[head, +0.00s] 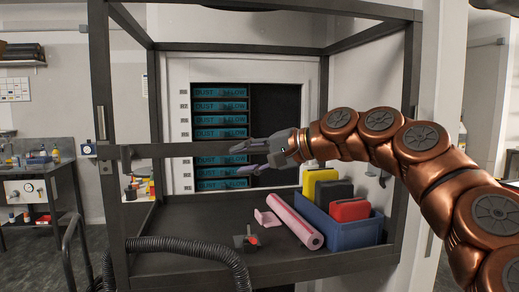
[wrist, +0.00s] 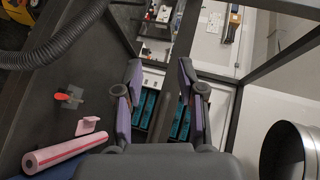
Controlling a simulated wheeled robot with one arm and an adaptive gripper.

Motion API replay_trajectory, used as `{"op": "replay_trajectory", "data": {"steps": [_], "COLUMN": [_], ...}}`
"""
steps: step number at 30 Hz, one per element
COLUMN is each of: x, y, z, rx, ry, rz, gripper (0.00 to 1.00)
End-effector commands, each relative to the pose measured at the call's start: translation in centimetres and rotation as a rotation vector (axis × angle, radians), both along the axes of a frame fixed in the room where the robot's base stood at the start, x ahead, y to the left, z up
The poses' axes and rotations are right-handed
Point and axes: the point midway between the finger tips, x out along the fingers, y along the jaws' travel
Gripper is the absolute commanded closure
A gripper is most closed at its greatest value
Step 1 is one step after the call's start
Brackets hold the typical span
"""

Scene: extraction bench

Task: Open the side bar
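The side bar (head: 185,150) is a dark horizontal bar across the bench frame. Its left end meets the front left post, where a small latch-like fitting (head: 88,150) sits. Its right end is hidden around my gripper (head: 245,159). My gripper is open, with its purple-padded fingers spread one above the other near the bar's right part. In the wrist view my gripper (wrist: 162,95) shows a clear gap, and a dark bar (wrist: 187,30), apparently the side bar, runs beyond and between the fingers. I cannot tell whether a finger touches it.
On the bench floor are a pink roll (head: 296,222), a pink piece (head: 266,217), a small red-knobbed part (head: 247,241) and a blue bin (head: 345,232) with coloured items. A black hose (head: 190,244) crosses the front edge. Blue-labelled slots (head: 220,120) are behind.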

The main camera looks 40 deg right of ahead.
Motion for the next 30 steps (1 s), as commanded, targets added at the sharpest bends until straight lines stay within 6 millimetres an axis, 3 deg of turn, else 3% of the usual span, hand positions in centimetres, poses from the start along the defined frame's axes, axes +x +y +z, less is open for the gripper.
{"op": "replay_trajectory", "data": {"steps": [1,4,10,17,30], "x": [0.4,0.8,0.9,1.8,7.1], "y": [-2.7,-7.1,-11.7,-11.8,-9.3], "z": [0.6,1.0,0.7,0.7,0.0], "rx": [0.065,0.168,0.278,0.291,0.288], "ry": [-0.011,-0.021,-0.029,-0.030,-0.029], "rz": [-0.046,-0.120,-0.199,-0.208,-0.202], "gripper": [0.61,0.61,0.61,0.61,0.61]}}
